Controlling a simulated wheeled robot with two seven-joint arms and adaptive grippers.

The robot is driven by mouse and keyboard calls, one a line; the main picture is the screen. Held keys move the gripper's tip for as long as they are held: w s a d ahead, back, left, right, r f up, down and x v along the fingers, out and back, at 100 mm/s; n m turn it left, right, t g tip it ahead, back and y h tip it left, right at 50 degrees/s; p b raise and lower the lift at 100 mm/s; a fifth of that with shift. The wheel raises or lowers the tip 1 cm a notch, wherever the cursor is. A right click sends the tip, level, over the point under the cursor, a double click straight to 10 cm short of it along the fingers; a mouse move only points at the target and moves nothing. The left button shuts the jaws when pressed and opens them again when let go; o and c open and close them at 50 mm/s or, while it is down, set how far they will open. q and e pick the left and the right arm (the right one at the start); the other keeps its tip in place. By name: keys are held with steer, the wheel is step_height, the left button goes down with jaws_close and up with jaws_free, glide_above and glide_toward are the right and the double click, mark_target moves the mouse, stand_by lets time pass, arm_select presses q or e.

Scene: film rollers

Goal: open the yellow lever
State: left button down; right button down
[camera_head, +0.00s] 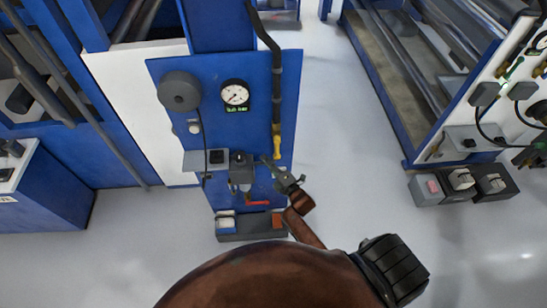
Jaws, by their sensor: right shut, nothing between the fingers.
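The yellow lever (277,143) shows at the lower end of a black pipe, on the right side of a blue panel (262,70). My right gripper (271,166) is shut and empty, just below the yellow lever in the picture. Its arm comes up from the bottom of the view. I cannot tell whether the fingers touch the lever. My left gripper is not in view.
The panel carries a round gauge (235,93), a grey knob (179,91), a grey regulator (241,171) and a red handle (257,201). A pedal box (250,236) sits below. Blue machine frames stand at both sides; open pale floor lies to the right.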

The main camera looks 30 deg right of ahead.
steer(key=s+d+b, duration=0.1)
steer(key=s, duration=0.8)
steer(key=shift+s+d, duration=0.25)
steer(key=shift+d, duration=0.1)
steer(key=shift+f, duration=0.15)
steer(key=s+f+m+g+h+b, duration=0.1)
steer(key=s+f+m+g+b, duration=0.3)
steer(key=f, duration=0.9)
steer(key=s+d+f+m+g+b, duration=0.15)
steer(key=s+f, duration=0.45)
steer(key=f, duration=0.7)
steer(key=s+f+m+g+h+b, duration=0.1)
steer(key=s+f+m+g+b, duration=0.25)
steer(key=f, duration=0.95)
steer(key=s+f+m+g+b, duration=0.1)
steer(key=s+f+m+g, duration=0.1)
steer(key=s+f, duration=0.6)
steer(key=s+f+m+g+b, duration=0.1)
steer(key=s+f+m+g, duration=0.2)
steer(key=s+f, duration=0.5)
steer(key=s+a+f+m+g+b, duration=0.1)
steer(key=s+f+m, duration=0.3)
steer(key=s, duration=1.4)
step_height(320, 180, down, 4)
steer(key=shift+s+f+g+b, duration=0.1)
steer(key=shift+s+g+b, duration=0.2)
steer(key=shift+g+b, duration=0.45)
